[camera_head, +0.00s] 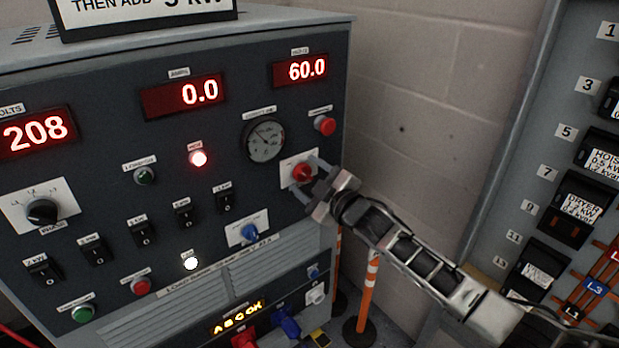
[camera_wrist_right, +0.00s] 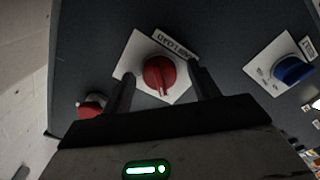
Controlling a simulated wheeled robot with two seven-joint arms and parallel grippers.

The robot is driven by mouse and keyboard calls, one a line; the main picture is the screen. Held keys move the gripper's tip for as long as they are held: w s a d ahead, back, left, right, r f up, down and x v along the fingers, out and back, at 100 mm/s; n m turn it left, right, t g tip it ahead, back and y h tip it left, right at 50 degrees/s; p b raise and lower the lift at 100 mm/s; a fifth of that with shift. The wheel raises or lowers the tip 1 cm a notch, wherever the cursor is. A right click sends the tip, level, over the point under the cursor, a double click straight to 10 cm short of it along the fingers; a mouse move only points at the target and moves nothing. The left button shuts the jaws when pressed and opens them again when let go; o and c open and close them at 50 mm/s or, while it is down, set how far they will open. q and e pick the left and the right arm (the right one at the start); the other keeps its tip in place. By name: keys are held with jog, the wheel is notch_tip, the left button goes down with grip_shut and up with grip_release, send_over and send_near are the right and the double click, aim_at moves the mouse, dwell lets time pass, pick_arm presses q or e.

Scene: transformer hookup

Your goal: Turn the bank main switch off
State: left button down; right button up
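A red rotary switch (camera_head: 302,172) sits on a white plate on the right side of the dark load bank panel (camera_head: 110,185). In the right wrist view the red knob (camera_wrist_right: 160,74) shows face on, with a label above it that reads upside down, partly "LOAD". My right gripper (camera_head: 307,175) is at the knob, its two fingers apart, one on each side. In the right wrist view there are gaps between the knob and both fingers, so it is open. My left gripper is not in view.
A red button (camera_head: 325,125) is above the switch, a gauge (camera_head: 264,141) to its left, and a blue knob (camera_head: 249,232) below left. A breaker panel (camera_head: 560,200) stands at the right. Orange posts (camera_head: 366,295) stand on the floor between.

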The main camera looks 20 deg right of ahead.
jog(key=v, duration=1.6)
jog(key=shift+b, duration=0.3)
jog(key=s+a+f+m+g+h, duration=0.1)
jog(key=s+a+f+m+g, duration=0.2)
jog(key=s+f, duration=0.6)
jog(key=s+a+f+m+g+h, duration=0.2)
jog(key=s+a+f+m, duration=0.4)
jog(key=s+f, duration=0.3)
jog(key=shift+s+a+f+m+g, duration=0.25)
jog(key=shift+s+m+g, duration=0.15)
jog(key=shift+m+g, duration=0.4)
